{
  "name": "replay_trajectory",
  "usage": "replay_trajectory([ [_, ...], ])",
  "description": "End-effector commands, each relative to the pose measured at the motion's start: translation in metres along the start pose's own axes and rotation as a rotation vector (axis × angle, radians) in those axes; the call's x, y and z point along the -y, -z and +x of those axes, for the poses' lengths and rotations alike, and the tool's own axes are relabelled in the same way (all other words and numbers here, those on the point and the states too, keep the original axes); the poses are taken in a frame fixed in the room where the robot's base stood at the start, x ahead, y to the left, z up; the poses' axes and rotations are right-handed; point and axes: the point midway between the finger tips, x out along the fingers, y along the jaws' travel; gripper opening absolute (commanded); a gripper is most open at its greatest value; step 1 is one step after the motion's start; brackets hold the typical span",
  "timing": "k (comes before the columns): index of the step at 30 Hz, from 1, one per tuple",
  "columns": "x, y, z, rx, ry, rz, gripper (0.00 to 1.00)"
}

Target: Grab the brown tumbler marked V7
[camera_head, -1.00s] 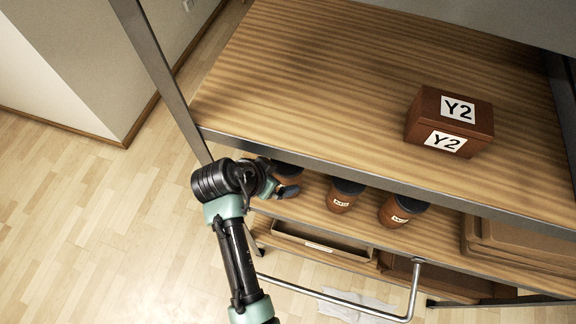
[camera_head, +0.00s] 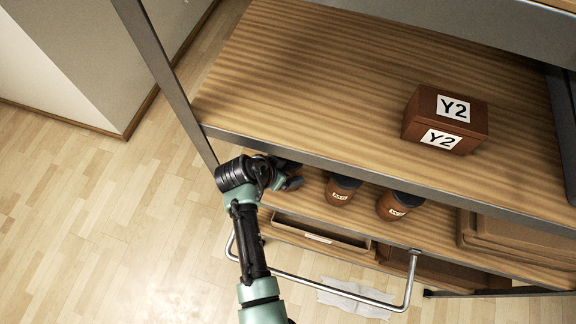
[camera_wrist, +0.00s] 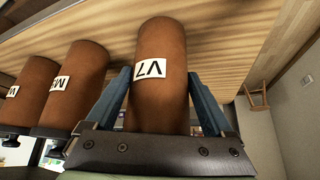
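The brown tumbler marked V7 (camera_wrist: 160,95) fills the middle of the wrist view, between the two blue fingers of my gripper (camera_wrist: 160,88). The fingers stand apart on either side of it, with small gaps beside it near the finger bases. Firm contact on it cannot be made out. The tumbler appears upside down in this view, and its lower end in the picture is hidden behind the gripper plate. In the head view my gripper (camera_head: 284,182) reaches in under the upper shelf edge at the left end of the tumbler row, mostly covering this tumbler.
Two other brown tumblers with dark tops (camera_head: 341,189) (camera_head: 398,205) stand to the right on the lower shelf. The upper shelf (camera_head: 300,80) overhangs them and bears a brown Y2 box (camera_head: 444,118). A drawer-like tray (camera_head: 320,236) and metal handle (camera_head: 340,291) lie below.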

Motion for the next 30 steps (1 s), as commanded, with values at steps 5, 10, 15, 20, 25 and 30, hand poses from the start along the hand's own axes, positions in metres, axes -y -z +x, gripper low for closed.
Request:
replay_trajectory([
  [5,0.0,0.0,0.0,0.0,0.0,0.0,0.41],
  [10,0.001,0.001,-0.001,-0.002,0.002,0.0,0.13],
  [15,0.001,0.001,-0.001,-0.002,0.002,0.0,0.13],
  [20,0.001,0.002,-0.002,-0.003,0.002,0.001,0.13],
  [25,0.001,0.007,-0.009,-0.004,0.003,0.001,0.13],
  [30,0.0,-0.019,-0.025,-0.001,0.003,-0.005,0.13],
])
